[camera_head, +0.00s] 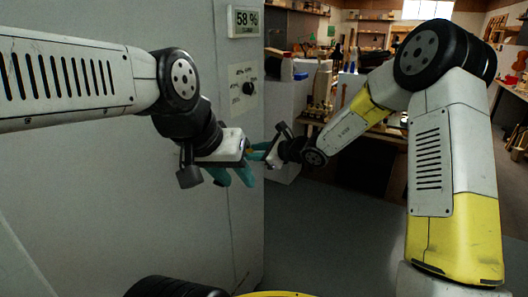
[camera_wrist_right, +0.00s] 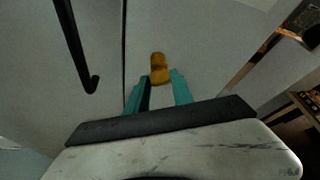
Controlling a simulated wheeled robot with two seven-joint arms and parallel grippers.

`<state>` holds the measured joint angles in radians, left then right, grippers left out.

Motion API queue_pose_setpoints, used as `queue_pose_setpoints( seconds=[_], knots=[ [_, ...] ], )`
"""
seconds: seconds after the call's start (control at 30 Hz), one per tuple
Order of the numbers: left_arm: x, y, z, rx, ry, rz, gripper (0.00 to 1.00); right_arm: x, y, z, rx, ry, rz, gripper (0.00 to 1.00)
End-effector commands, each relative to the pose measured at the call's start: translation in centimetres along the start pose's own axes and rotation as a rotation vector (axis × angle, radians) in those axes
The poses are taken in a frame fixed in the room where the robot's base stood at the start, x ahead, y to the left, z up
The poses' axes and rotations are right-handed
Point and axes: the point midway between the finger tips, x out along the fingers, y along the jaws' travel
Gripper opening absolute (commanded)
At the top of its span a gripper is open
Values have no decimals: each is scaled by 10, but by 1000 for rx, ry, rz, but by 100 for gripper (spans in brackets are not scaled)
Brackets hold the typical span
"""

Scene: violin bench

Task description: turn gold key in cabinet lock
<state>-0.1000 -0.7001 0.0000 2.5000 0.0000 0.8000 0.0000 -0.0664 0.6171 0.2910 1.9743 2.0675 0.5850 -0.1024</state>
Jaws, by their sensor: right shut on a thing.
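The gold key (camera_wrist_right: 158,66) shows in the right wrist view, upright against the pale grey cabinet front (camera_wrist_right: 200,45). My right gripper (camera_wrist_right: 160,85) has its teal fingers on either side of the key's near end and is shut on it. The lock behind the key is hidden. In the head view my right gripper (camera_head: 262,150) is at the cabinet's right edge, partly hidden by my left gripper, and the key cannot be made out. My left gripper (camera_head: 232,176) hangs beside the cabinet (camera_head: 120,190) with its teal fingers apart, apparently empty.
A dark hooked bar (camera_wrist_right: 78,50) stands left of the key, beside a dark vertical seam. Workbenches with tools fill the back; the floor (camera_head: 335,240) in front is clear.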

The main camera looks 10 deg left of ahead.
Motion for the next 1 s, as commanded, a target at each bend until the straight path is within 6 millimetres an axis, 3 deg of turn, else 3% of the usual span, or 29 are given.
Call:
queue_pose_setpoints(
  seconds=[0.17,0.53,1.0],
  knots=[
    [0,0,0,0,0,0,36,0,1,0,-58,-2,-24,0],
    [0,0,0,0,0,0,36,1,6,-1,-374,-1,-155,0],
    [0,0,0,0,0,0,36,2,8,-2,-486,-2,-200,0]
  ],
)
